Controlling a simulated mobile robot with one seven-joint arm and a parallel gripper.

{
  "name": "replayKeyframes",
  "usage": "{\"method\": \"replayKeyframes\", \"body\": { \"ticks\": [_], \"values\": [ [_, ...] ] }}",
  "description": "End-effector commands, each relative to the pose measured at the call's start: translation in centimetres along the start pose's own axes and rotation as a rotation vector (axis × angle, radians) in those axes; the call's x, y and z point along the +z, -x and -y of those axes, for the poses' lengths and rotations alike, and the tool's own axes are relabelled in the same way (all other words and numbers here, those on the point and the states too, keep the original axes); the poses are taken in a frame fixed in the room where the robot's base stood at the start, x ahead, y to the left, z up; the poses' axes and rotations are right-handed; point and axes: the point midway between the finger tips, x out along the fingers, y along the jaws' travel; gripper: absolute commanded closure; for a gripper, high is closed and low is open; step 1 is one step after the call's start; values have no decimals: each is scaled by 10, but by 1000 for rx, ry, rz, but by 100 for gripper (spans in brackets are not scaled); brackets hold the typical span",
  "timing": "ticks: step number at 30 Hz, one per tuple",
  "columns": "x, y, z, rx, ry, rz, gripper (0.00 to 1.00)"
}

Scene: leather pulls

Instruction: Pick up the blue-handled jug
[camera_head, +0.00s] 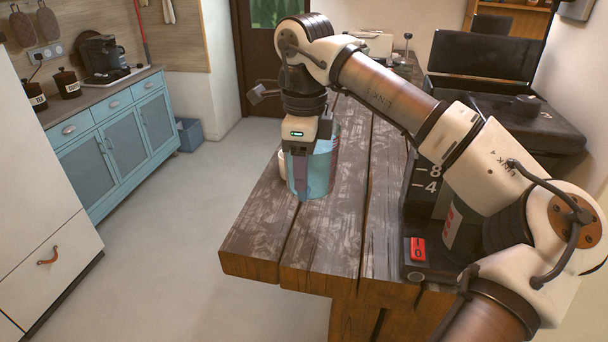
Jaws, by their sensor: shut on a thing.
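The jug (321,172) shows as a see-through blue-teal vessel near the left edge of the wooden table (262,232). It looks upright. My gripper (300,190) points down at the jug's near left side and is shut on it. The fingers and wrist cover part of the jug, and I cannot make out its handle clearly. Whether the jug's base touches the table is hard to tell.
A pale round thing (282,161) shows just left of the jug. A dark machine with a red switch (418,249) stands right, under my arm. An open black case (490,75) lies behind. The table's front left is bare.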

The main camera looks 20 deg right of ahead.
Motion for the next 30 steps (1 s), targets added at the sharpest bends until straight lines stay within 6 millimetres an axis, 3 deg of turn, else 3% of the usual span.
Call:
{"method": "replayKeyframes", "body": {
  "ticks": [15, 30],
  "values": [
    [1, 53, 0, -4, -1, 2, 100],
    [1, 74, 0, -2, 1, 2, 100]
  ]
}}
